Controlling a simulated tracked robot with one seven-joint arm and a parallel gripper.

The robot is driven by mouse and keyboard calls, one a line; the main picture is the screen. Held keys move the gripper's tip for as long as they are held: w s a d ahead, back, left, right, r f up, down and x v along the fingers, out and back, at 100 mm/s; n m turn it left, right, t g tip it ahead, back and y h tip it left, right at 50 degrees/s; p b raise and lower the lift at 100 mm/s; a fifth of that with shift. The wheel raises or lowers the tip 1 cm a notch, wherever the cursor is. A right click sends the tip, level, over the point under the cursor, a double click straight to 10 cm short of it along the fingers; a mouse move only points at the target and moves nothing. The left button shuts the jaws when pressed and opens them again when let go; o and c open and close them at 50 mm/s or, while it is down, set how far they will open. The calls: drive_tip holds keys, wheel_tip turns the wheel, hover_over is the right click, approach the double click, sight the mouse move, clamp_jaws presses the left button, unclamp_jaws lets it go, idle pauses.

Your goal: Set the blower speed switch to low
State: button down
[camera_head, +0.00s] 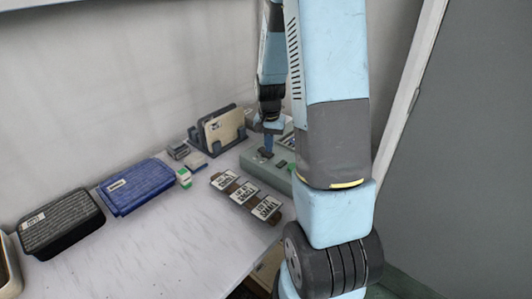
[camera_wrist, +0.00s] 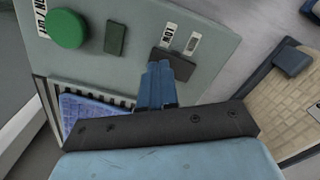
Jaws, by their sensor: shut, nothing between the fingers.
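A grey-green panel box (camera_head: 256,167) stands on the table below my arm; its face (camera_wrist: 125,65) fills the upper middle of the wrist view. A dark switch (camera_wrist: 178,63) sits on that face, beside a label reading LOW (camera_wrist: 170,34) and a second label (camera_wrist: 192,43) that I cannot read. My gripper (camera_wrist: 159,68) is shut and empty, its blue fingertips right at the left part of the switch and partly covering it. I cannot tell whether they touch. In the head view my gripper (camera_head: 268,152) points down over the panel, and the switch's setting is unclear.
A round green button (camera_wrist: 66,28) and a small dark green rectangle (camera_wrist: 115,38) are on the same face. A slotted vent with a blue grid (camera_wrist: 85,107) lies below them. A rack with tan boards (camera_head: 222,128) stands behind; labelled cards (camera_head: 245,192) and blue (camera_head: 137,186) and black (camera_head: 62,222) cases lie left.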

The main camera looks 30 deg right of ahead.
drive_tip(key=shift+r, duration=3.05)
drive_tip(key=s+a+r+n+t, duration=0.1)
drive_tip(key=s+a+r+n, duration=0.1)
drive_tip(key=s+a+r, duration=0.35)
drive_tip(key=s+a+r+n+t, duration=0.2)
drive_tip(key=s+r, duration=0.1)
drive_tip(key=r, duration=0.6)
drive_tip(key=s+a+r+n+t, duration=0.1)
drive_tip(key=s+a+r, duration=0.1)
drive_tip(key=s, duration=0.4)
drive_tip(key=s+a+r+n+t, duration=0.1)
drive_tip(key=s+a+r+n, duration=0.1)
drive_tip(key=s+r, duration=0.3)
drive_tip(key=shift+s+a+n+t, duration=0.3)
drive_tip(key=shift+s+a, duration=0.05)
drive_tip(key=shift+s, duration=0.75)
